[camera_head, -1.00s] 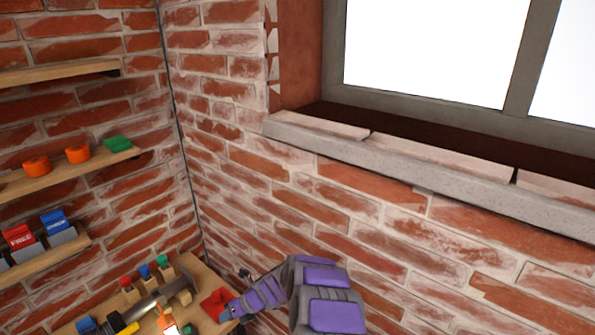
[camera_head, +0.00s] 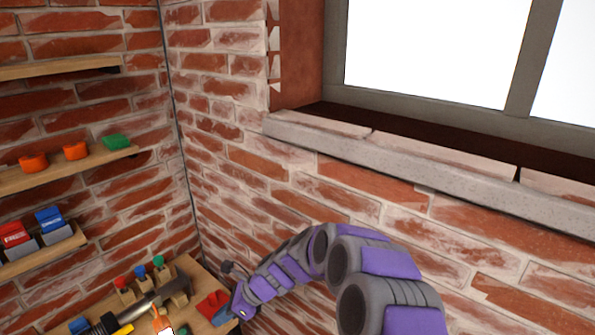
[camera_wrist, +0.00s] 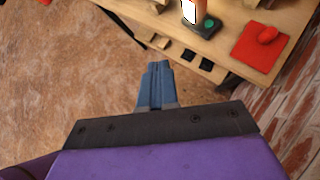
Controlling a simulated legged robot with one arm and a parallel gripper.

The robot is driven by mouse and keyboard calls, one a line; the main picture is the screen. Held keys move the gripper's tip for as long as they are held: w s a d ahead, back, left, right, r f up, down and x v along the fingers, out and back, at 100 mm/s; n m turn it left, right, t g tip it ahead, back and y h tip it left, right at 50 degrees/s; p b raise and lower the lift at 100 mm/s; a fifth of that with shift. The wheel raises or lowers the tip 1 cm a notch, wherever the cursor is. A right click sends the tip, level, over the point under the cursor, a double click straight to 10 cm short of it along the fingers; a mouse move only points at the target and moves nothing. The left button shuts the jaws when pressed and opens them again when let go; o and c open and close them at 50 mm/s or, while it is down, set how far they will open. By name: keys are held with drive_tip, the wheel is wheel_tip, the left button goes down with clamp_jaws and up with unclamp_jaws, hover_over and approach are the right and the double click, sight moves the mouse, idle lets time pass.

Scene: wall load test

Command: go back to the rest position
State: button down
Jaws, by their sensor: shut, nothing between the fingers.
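My purple and grey arm reaches in from the lower right in the head view, in front of the brick wall. My gripper (camera_head: 224,315) is at its far end, beside the right edge of the wooden bench (camera_head: 197,272). In the wrist view my gripper (camera_wrist: 156,66) shows as two blue fingers pressed together, with nothing between them. It is over the brown floor (camera_wrist: 75,85), close to the front edge of the bench (camera_wrist: 228,62).
The bench holds a hammer (camera_head: 150,300) and several small coloured pieces. Shelves on the left wall hold orange rings (camera_head: 75,151), a green piece (camera_head: 117,142) and red and blue boxes (camera_head: 49,220). A stone window sill (camera_head: 400,165) juts out at the right.

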drive_tip(key=s+d+r+n+h+b, duration=0.1)
drive_tip(key=s+d+r+n, duration=0.4)
drive_tip(key=s, duration=0.1)
drive_tip(key=s+d+r+n+h+b, duration=0.1)
drive_tip(key=s+d+n+h, duration=0.3)
drive_tip(key=s+d, duration=1)
drive_tip(key=s+d+n+h+b, duration=0.2)
drive_tip(key=s+d+n+h, duration=0.2)
drive_tip(key=s+d+n, duration=0.5)
drive_tip(key=s+d, duration=0.4)
drive_tip(key=shift+s+d+r+n+b, duration=0.3)
drive_tip(key=shift+s+d+r+b, duration=0.05)
drive_tip(key=shift+s, duration=0.05)
